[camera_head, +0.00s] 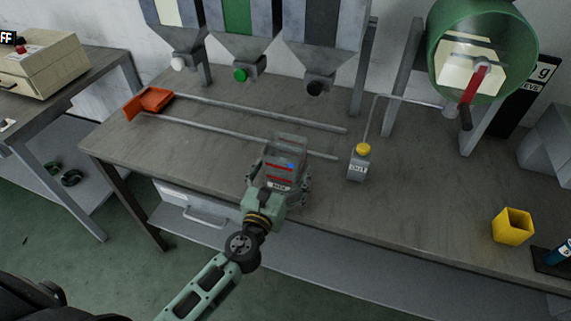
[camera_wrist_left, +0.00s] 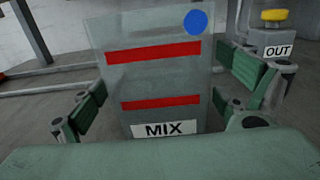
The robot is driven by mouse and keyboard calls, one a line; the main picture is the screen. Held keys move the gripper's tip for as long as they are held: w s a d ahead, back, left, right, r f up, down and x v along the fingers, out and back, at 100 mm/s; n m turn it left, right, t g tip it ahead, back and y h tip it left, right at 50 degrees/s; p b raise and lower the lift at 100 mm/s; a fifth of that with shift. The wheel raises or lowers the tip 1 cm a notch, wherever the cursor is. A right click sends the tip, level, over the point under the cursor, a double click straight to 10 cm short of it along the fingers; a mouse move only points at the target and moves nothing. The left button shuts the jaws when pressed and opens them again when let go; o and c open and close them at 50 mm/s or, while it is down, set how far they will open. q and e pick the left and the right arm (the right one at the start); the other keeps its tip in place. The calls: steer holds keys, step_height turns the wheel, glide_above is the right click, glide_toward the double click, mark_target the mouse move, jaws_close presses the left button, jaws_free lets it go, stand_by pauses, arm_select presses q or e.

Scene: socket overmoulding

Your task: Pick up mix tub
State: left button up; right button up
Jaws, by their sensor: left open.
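The mix tub (camera_head: 286,157) is a grey, translucent container with red stripes, a blue dot and a MIX label. It stands on the workbench near its front edge. My left gripper (camera_head: 279,183) is at the tub, with its fingers open on either side of it. In the left wrist view the tub (camera_wrist_left: 158,77) fills the middle, between the green finger pads of the gripper (camera_wrist_left: 165,95). I cannot tell whether the pads touch it. My right gripper is not in view.
Hoppers (camera_head: 243,28) hang above. A green drum (camera_head: 482,50) and yellow cup (camera_head: 512,226) are at right.

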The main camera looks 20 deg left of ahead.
arm_select(q)
steer(key=shift+w, duration=0.9)
steer(key=shift+c, duration=1.1)
steer(key=c, duration=1.1)
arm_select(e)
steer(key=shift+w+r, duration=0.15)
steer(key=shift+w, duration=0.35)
arm_select(q)
steer(key=shift+o, duration=0.2)
steer(key=shift+r, duration=0.1)
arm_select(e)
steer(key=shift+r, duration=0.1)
